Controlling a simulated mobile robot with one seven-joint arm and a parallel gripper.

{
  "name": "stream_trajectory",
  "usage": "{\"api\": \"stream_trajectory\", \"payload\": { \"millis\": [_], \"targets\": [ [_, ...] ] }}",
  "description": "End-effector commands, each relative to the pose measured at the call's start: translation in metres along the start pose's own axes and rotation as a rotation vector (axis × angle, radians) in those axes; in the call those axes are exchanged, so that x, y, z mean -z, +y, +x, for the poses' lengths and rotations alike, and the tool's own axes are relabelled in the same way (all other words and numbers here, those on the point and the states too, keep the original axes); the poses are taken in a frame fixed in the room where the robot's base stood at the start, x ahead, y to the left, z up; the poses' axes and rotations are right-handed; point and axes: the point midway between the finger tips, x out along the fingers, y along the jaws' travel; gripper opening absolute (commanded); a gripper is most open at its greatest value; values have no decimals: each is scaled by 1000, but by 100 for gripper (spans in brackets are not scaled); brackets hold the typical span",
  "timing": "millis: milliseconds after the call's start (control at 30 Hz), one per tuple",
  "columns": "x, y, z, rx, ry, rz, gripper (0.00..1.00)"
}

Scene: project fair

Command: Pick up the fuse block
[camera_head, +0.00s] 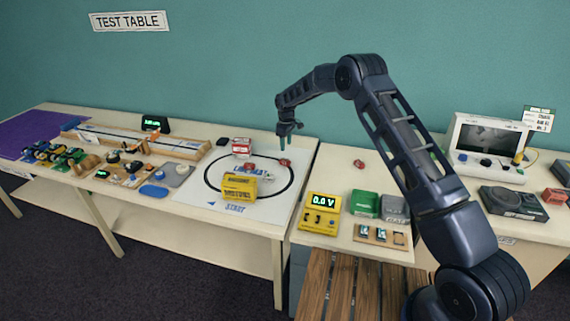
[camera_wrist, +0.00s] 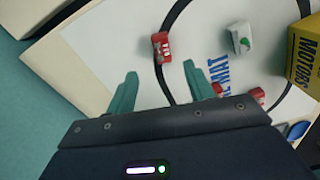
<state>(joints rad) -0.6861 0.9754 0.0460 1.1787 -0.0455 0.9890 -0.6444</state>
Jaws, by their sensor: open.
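A small red block with white marks (camera_wrist: 161,47), which looks like the fuse block, lies on the black ring of the white mat. In the head view a small red block (camera_head: 285,162) lies on the ring's right side, apparently the same one. I cannot read a label on it. My gripper (camera_head: 285,139) is above the back right part of the mat, behind and above this block. In the wrist view the two teal fingers of my gripper (camera_wrist: 160,69) are apart with nothing between them. The red block shows just beyond the fingertips, apart from them.
The white mat (camera_head: 222,205) also bears a yellow motors box (camera_head: 240,187), a red and white box (camera_head: 241,146) and a white block with a green mark (camera_wrist: 239,38). A yellow meter (camera_head: 320,214) and a green box (camera_head: 365,203) stand on the table to the right.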

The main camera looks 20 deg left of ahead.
Motion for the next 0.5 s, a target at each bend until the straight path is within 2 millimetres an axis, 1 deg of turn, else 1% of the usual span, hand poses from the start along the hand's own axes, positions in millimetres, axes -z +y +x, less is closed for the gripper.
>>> {"api": "stream_trajectory", "payload": {
  "millis": [200,300,500],
  "targets": [
    [0,-1,31,1,-2,0,53],
    [0,-1,42,0,-1,0,53],
    [1,-1,53,0,0,0,53]
  ]
}}
